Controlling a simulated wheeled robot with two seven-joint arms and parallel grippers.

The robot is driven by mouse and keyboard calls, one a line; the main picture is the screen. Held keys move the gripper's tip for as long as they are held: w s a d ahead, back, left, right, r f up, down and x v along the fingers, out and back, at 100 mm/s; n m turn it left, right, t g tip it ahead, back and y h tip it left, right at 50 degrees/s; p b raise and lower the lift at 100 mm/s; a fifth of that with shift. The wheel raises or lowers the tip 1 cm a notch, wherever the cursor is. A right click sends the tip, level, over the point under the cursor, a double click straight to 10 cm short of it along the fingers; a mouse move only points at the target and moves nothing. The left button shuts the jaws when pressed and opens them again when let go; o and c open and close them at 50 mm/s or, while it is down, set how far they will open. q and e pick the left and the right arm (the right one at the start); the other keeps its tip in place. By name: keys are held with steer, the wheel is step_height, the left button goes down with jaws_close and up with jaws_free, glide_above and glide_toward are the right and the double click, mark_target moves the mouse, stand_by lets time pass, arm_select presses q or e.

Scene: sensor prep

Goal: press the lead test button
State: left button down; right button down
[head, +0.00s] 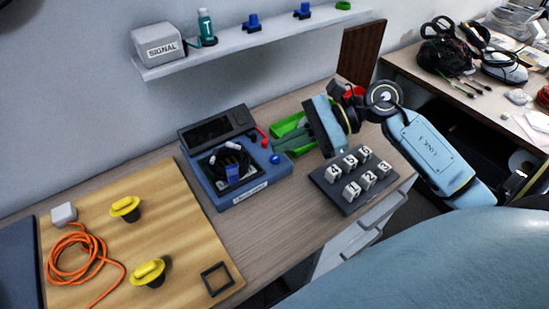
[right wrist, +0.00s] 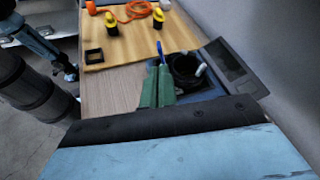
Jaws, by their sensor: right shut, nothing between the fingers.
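The tester (head: 222,198) is a blue-grey box with a dark screen, standing on the bench in the head view. A round blue button (head: 275,158) sits at its right side, and a red lever (head: 262,131) is behind it. A coiled dark lead (head: 218,160) with a blue piece (head: 232,174) lies on the tester. My right gripper (head: 278,146) is shut and empty, its green-grey fingers pointing left, close to the button; I cannot tell whether they touch. The fingers also show in the right wrist view (right wrist: 160,72). My left gripper (right wrist: 70,73) shows small at the left there, its jaws unclear.
A block of numbered keys (head: 342,192) is below my right wrist. A wooden board (head: 190,235) with yellow knobs and orange cable lies left. A shelf (head: 240,45) holds a SIGNAL box (head: 158,43).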

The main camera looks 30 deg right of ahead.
stand_by(0.3)
steer(key=w+d+m+h+p, duration=0.1)
steer(key=w+m+h, duration=0.2)
steer(key=m, duration=1.5)
steer(key=w+d+r+m+t+h+p, duration=0.1)
steer(key=w+m+h+p, duration=0.1)
steer(key=m, duration=1.6)
steer(key=shift+w+d+t+h, duration=0.35)
steer(key=shift+w+h, duration=0.1)
steer(key=shift+h, duration=0.25)
